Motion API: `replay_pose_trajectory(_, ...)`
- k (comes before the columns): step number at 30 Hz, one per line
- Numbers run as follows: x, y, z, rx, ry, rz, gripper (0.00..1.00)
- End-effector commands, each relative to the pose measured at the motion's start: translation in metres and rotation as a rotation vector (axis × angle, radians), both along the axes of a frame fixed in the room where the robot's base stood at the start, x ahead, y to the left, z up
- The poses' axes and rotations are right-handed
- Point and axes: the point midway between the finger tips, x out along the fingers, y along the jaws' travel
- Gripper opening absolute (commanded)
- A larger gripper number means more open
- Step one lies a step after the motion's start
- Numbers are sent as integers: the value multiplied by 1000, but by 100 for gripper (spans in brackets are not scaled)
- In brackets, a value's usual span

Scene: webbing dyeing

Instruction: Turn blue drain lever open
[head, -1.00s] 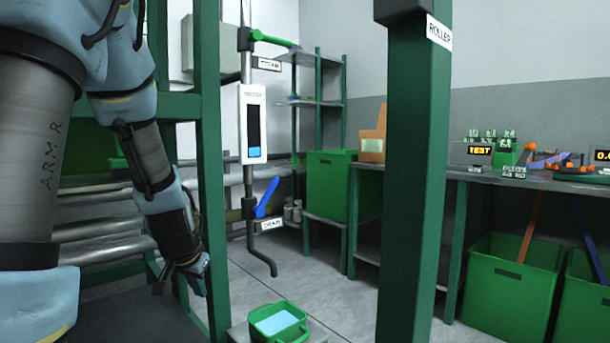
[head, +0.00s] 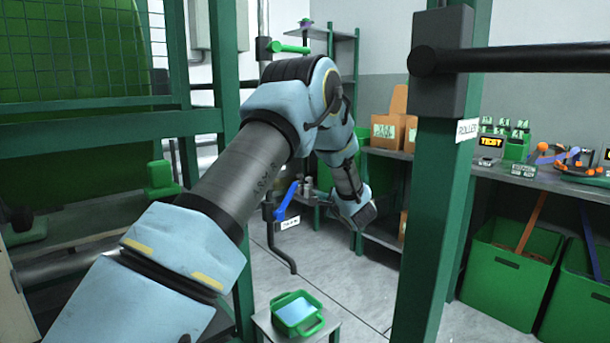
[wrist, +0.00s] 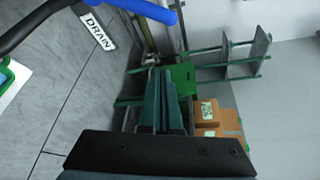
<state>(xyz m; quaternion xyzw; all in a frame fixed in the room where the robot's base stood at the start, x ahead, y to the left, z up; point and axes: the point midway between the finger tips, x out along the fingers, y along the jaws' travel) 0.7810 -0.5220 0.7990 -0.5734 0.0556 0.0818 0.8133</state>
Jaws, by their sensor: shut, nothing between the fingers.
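The blue drain lever (head: 286,201) slants up to the right from its dark valve on the thin vertical pipe (head: 271,240). A white DRAIN label (head: 290,223) sits just below it. My gripper (head: 360,216) is to the right of the lever in the head view, apart from it, with its fingers mostly hidden by the wrist. In the wrist view the lever (wrist: 150,10) crosses the top edge, next to the DRAIN label (wrist: 99,31). The fingers (wrist: 161,78) show there shut and empty, below the lever and not visibly touching it.
A green tub (head: 298,327) of bluish liquid stands on a small stand under the pipe's bent spout. A green post (head: 432,190) rises right of my arm. A bench (head: 405,163) with boxes is behind. Grey floor is open around the stand.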

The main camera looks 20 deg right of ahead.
Motion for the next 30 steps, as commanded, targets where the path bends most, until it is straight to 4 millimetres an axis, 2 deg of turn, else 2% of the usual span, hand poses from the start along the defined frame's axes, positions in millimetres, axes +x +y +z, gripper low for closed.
replay_pose_trajectory(4,-2,-6,3,72,-17,19,0)
replay_pose_trajectory(8,9,-4,0,77,-19,22,0)
replay_pose_trajectory(15,51,2,-6,76,-19,22,0)
replay_pose_trajectory(25,98,6,-14,76,-19,21,0)
replay_pose_trajectory(30,88,22,-3,76,-18,18,0)
